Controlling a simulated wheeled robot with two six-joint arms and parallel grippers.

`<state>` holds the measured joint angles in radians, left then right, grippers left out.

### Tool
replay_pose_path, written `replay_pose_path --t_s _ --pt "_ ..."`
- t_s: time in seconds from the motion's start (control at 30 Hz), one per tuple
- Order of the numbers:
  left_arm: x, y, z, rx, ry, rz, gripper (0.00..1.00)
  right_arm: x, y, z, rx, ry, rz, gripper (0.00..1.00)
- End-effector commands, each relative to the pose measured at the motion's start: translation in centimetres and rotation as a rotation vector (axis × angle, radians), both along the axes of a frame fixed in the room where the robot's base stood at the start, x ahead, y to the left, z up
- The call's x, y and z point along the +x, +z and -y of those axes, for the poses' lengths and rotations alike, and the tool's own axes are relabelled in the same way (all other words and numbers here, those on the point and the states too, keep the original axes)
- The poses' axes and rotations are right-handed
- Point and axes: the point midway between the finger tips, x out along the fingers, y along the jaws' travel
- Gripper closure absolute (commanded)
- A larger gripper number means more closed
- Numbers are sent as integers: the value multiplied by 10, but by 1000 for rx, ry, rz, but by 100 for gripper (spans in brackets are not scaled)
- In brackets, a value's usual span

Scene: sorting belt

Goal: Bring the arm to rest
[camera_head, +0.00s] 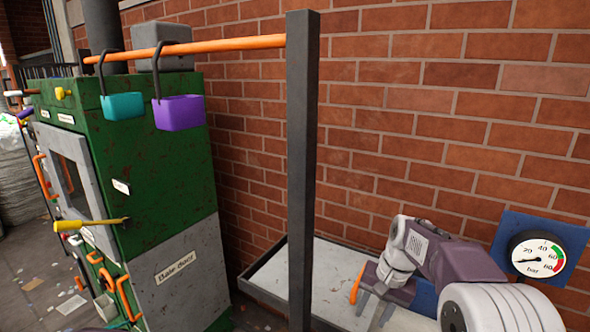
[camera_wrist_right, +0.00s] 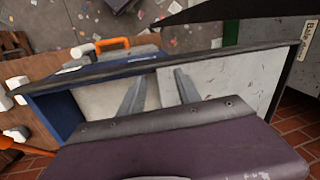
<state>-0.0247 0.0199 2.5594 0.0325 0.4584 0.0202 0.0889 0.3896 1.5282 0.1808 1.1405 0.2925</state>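My right arm comes in from the lower right in the head view. Its gripper (camera_head: 373,312) points down over a dark-rimmed, pale-floored tray (camera_head: 268,270) beside the brick wall. The two grey fingers stand apart. In the right wrist view the gripper (camera_wrist_right: 158,80) shows both fingers with a clear gap and nothing held between them. The pale tray floor (camera_wrist_right: 228,82) lies beyond and beside them. My left gripper is not in view.
A green baler (camera_head: 165,180) stands left. A pressure gauge (camera_head: 538,255) is at right. An orange handle (camera_wrist_right: 115,43) is near the tray.

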Motion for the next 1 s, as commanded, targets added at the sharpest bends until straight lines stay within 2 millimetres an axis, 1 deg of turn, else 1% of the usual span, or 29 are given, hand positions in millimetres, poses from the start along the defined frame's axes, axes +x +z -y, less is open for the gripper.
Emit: replay_pose_path --t_s 0.03,0.17,0.27,0.3,0.37,0.4,0.47,0.5,0.57,0.6,0.63,0.7,0.73,1.0 --pt "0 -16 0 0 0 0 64 -12 -18 -5 -7 16 -5 60" --pt "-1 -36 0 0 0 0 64 -46 -49 -13 -32 69 -19 60" --pt "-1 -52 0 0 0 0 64 -80 -82 -17 -58 123 -25 60" --pt "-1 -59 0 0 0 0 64 -96 -97 -18 -71 151 -26 60" --pt "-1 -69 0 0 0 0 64 -122 -121 -18 -92 198 -30 60" --pt "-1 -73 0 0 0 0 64 -141 -136 -17 -107 234 -31 60" --pt "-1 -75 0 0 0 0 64 -166 -154 -14 -127 283 -32 60" --pt "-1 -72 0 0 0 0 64 -181 -162 -11 -138 312 -33 60" --pt "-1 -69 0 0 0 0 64 -196 -172 -8 -150 351 -35 60" --pt "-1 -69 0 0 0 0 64 -201 -178 -7 -158 376 -26 60" --pt "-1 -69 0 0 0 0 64 -198 -180 -6 -165 393 -7 60" --pt "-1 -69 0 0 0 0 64 -187 -178 -6 -178 412 36 60" --pt "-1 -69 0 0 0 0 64 -186 -178 -6 -178 418 42 60" --pt "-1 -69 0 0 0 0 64 -186 -178 -6 -178 419 38 60"
